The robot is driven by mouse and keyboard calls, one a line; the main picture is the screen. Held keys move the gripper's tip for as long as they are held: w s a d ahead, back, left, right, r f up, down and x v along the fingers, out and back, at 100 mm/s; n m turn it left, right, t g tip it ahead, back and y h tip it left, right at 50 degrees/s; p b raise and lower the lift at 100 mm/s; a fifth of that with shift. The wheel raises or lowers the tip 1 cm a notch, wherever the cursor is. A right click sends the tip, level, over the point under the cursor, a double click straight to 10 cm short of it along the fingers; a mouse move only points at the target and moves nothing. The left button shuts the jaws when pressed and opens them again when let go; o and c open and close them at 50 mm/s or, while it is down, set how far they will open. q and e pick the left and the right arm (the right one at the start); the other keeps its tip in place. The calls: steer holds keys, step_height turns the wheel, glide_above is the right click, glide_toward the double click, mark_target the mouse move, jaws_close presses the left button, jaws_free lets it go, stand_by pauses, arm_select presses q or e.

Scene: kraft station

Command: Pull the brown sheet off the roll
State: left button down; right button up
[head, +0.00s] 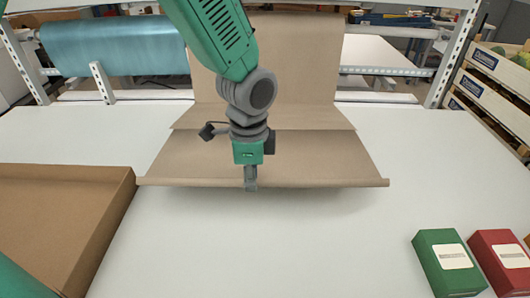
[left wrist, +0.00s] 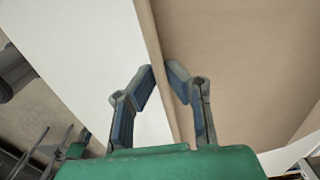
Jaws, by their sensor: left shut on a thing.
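The brown sheet (head: 320,157) hangs down from the back and runs forward over the white table, with its rolled front edge toward me. My left gripper (head: 251,184) is at the middle of that front edge and is shut on it. In the left wrist view the two fingers (left wrist: 162,82) sit on either side of the edge of the brown sheet (left wrist: 235,60). The top of the brown paper is partly hidden behind my left arm. My right gripper is not seen in either view.
An open cardboard box (head: 60,215) stands at the left. A green box (head: 448,262) and a red box (head: 500,262) lie at the front right. A blue roll (head: 115,45) hangs at the back left, and crates (head: 495,75) stand at the right. The table's front middle is clear.

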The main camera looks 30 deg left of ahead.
arm_select(q)
steer(key=s+d, duration=0.2)
steer(key=s, duration=0.1)
steer(key=shift+r+p, duration=0.2)
steer(key=shift+p, duration=0.2)
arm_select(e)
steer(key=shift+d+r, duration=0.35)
arm_select(q)
steer(key=shift+a, duration=0.25)
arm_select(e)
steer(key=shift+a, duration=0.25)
arm_select(q)
steer(key=shift+d, duration=0.1)
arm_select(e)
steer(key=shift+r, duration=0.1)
arm_select(q)
steer(key=s, duration=0.1)
steer(key=s+d+p, duration=0.1)
steer(key=s, duration=0.1)
steer(key=s+d, duration=0.1)
steer(key=shift+s+d+r, duration=0.15)
steer(key=shift+s, duration=0.1)
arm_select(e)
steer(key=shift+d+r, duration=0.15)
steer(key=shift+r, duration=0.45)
arm_select(q)
steer(key=shift+s+d, duration=0.1)
